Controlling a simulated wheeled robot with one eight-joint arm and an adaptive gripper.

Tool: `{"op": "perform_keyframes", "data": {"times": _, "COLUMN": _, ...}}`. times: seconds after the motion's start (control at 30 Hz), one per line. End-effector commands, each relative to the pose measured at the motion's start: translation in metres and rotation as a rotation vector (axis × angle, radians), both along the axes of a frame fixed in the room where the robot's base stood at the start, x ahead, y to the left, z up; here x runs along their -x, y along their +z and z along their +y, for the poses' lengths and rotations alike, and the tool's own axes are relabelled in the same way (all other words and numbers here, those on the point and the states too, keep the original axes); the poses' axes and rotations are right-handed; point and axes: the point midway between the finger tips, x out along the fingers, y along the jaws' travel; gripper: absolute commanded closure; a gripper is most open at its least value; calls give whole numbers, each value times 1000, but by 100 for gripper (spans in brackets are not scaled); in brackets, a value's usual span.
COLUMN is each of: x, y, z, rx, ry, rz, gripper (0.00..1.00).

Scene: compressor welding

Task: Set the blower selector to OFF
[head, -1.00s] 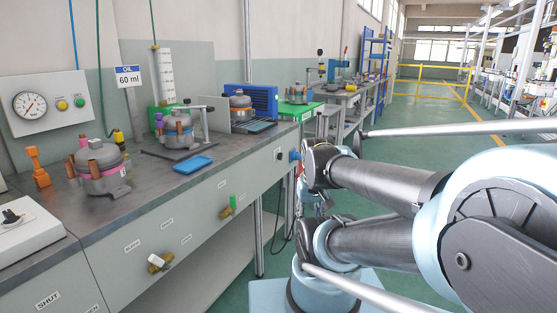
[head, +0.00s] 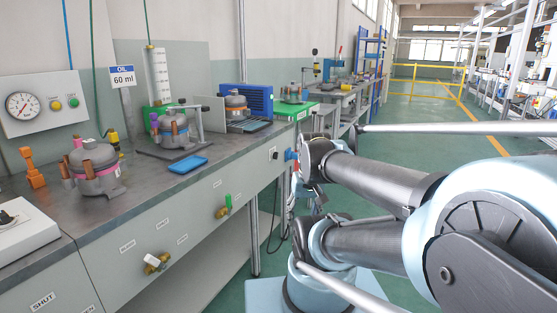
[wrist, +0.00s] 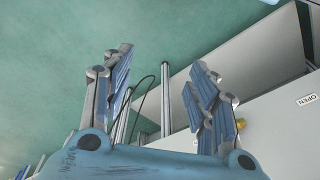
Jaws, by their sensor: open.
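A small dark round knob (head: 275,154) sits on the grey bench front below the blue finned unit (head: 250,99); it looks like the blower selector, but its setting is too small to read. My gripper (wrist: 158,78) shows in the wrist view with its two blue-grey fingers spread wide and nothing between them. It points past the bench's lower front, over the green floor. The knob cannot be made out in the wrist view. In the head view my gripper is hard to make out behind my arm, to the right of the bench.
A green-handled valve (head: 224,210) and a white-handled valve (head: 156,262) stick out of the bench front. A blue fitting (head: 291,154) is at its right end. Compressors, one of them pink-banded (head: 95,168), stand on the bench. The aisle floor (head: 400,120) is clear.

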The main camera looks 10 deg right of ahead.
Motion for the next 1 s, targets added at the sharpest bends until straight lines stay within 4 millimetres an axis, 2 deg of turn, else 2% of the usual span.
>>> {"op": "perform_keyframes", "data": {"times": 0.5, "x": -96, "y": 42, "z": 35, "rx": -319, "ry": -209, "rz": 26, "gripper": 47}}
{"op": "perform_keyframes", "data": {"times": 0.77, "x": -154, "y": 56, "z": 42, "rx": -486, "ry": -308, "rz": 38, "gripper": 47}}
{"op": "perform_keyframes", "data": {"times": 1.0, "x": -209, "y": 64, "z": 40, "rx": -639, "ry": -393, "rz": 46, "gripper": 47}}
